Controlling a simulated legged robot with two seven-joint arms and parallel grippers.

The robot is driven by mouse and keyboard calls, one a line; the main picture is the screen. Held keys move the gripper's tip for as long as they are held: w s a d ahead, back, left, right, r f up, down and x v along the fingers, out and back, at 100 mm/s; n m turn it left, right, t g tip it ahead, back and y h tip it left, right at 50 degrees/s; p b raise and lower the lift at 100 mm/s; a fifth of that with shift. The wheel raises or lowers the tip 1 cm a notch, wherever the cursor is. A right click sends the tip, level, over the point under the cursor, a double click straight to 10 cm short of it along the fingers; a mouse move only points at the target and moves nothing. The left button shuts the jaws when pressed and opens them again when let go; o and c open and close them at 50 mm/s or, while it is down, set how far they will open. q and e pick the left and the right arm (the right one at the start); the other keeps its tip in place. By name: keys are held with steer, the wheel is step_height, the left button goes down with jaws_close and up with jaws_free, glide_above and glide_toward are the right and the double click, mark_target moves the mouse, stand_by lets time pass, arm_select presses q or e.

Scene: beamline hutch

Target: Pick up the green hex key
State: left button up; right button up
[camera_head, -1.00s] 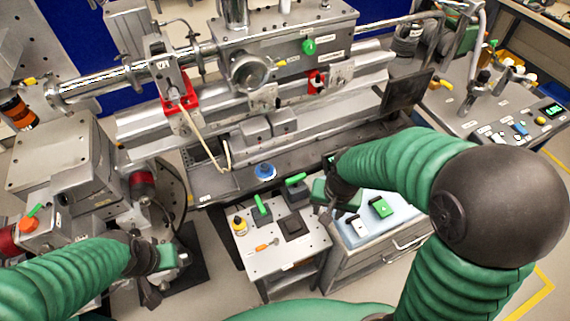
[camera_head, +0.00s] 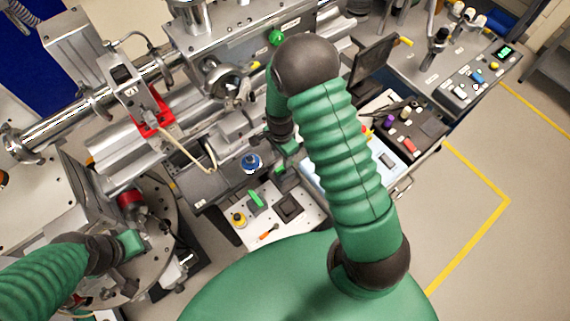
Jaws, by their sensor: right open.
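Two green-handled items show on the small grey bench top: a slim green one (camera_head: 255,198) and another (camera_head: 280,171) by a dark block farther back. I cannot tell for sure which is the green hex key. My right gripper (camera_head: 290,150) hangs from the forearm just above the back right of the bench, close to the second green item. It is open; its fingertips are small and partly hidden by my own arm. My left gripper (camera_head: 130,244) is at the lower left over the round metal stage, away from the bench; its fingers are too unclear to read.
The bench top (camera_head: 241,238) also carries a dark square block (camera_head: 289,207), a yellow bottle (camera_head: 238,219) and an orange-handled tool (camera_head: 268,232). A blue knob (camera_head: 251,162) sits behind. A panel with coloured knobs (camera_head: 410,135) stands right. Beamline rails cross behind.

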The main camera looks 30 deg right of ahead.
mark_target(282, 167)
steer(key=f, duration=0.1)
steer(key=s+f+p, duration=0.1)
steer(key=a+f, duration=0.1)
steer(key=f, duration=0.1)
steer(key=shift+s, duration=0.35)
steer(key=shift+d+f, duration=0.2)
steer(key=shift+d, duration=0.05)
steer(key=shift+w+d+f, duration=0.25)
steer(key=shift+d, duration=0.3)
steer(key=shift+c, duration=0.3)
steer(key=shift+d, duration=0.15)
steer(key=shift+c, duration=2.4)
steer(key=shift+a, duration=0.25)
steer(key=shift+c, duration=1.2)
steer(key=shift+s+a+r, duration=0.1)
steer(key=shift+a+r, duration=0.05)
steer(key=shift+a, duration=0.1)
jaws_close()
steer(key=shift+a, duration=0.2)
steer(key=shift+d, duration=0.35)
arm_select(q)
steer(key=shift+s+a+r, duration=0.3)
steer(key=shift+a+r, duration=0.2)
steer(key=shift+r, duration=0.3)
steer(key=shift+a, duration=0.25)
arm_select(e)
steer(key=shift+a, duration=0.15)
arm_select(q)
steer(key=shift+d, duration=0.1)
